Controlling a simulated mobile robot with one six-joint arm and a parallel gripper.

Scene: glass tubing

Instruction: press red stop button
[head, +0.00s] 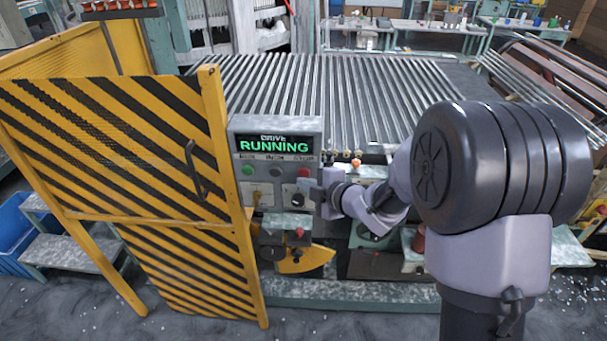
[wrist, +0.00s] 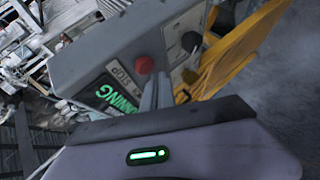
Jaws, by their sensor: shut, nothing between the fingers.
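The control panel (head: 231,140) has a lit green display (head: 274,145) reading "DRIVE RUNNING". Below it sit a green button (head: 247,171), a dark button (head: 275,172) and the red stop button (head: 303,172) on the right, under the "STOP" label. In the wrist view the red stop button (wrist: 145,64) is a round cap standing proud of the panel. My gripper (head: 311,187) is at the panel's lower right, close to the button. Its shut, empty fingers (wrist: 160,78) point at the panel just beside the button in the wrist view. I cannot tell whether they touch anything.
A yellow and black striped guard door (head: 130,150) stands open at the left of the panel. Rows of glass tubes (head: 370,95) lie behind. A lower red knob (head: 299,232) is beneath the panel.

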